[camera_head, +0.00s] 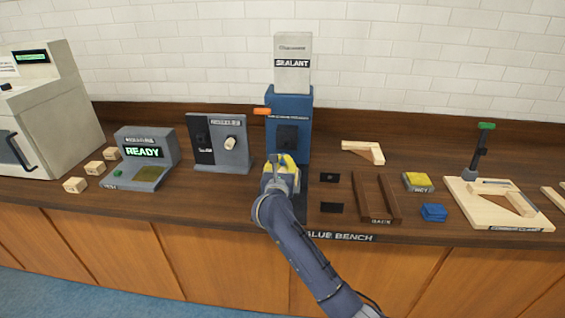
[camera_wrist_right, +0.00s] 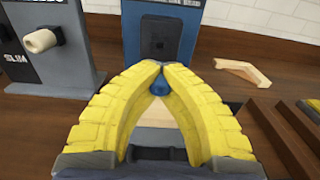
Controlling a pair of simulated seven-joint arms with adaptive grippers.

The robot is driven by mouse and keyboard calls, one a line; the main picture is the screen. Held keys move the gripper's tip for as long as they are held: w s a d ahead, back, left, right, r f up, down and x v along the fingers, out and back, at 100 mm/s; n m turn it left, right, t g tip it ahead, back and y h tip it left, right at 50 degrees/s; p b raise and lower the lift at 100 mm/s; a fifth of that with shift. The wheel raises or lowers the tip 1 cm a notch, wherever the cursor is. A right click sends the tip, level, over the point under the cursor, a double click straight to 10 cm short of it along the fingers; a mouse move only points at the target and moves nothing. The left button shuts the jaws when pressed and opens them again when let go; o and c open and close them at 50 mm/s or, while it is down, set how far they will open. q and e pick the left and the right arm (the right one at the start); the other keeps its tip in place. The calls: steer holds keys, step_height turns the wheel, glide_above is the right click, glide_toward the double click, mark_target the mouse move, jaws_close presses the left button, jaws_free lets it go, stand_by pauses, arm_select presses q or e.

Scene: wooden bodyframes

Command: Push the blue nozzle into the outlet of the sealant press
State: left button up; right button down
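The sealant press (camera_head: 301,108) is a blue upright unit with a pale cartridge marked SEALANT (camera_head: 292,62) on top. A dark panel (camera_head: 287,136) is on its front; the press also shows in the right wrist view (camera_wrist_right: 187,40). My right gripper (camera_head: 283,162) is in front of the press, low at its base. In the right wrist view its yellow fingers (camera_wrist_right: 158,72) meet at the tips around the small blue nozzle (camera_wrist_right: 158,86). The nozzle appears apart from the panel. My left gripper is not in view.
Left of the press stand a grey unit with a pale knob (camera_head: 222,142) and a READY display unit (camera_head: 147,158). To the right are a wooden bracket (camera_head: 365,151), a brown rack (camera_head: 376,197), yellow and blue pads (camera_head: 433,212), and a clamp board (camera_head: 497,204).

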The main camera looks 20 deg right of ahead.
mark_target(282, 163)
steer(key=shift+w, duration=0.1)
steer(key=shift+x, duration=2.7)
steer(key=shift+x, duration=1.4)
steer(key=c, duration=2.1)
jaws_free()
steer(key=o, duration=0.6)
steer(key=shift+v, duration=5.95)
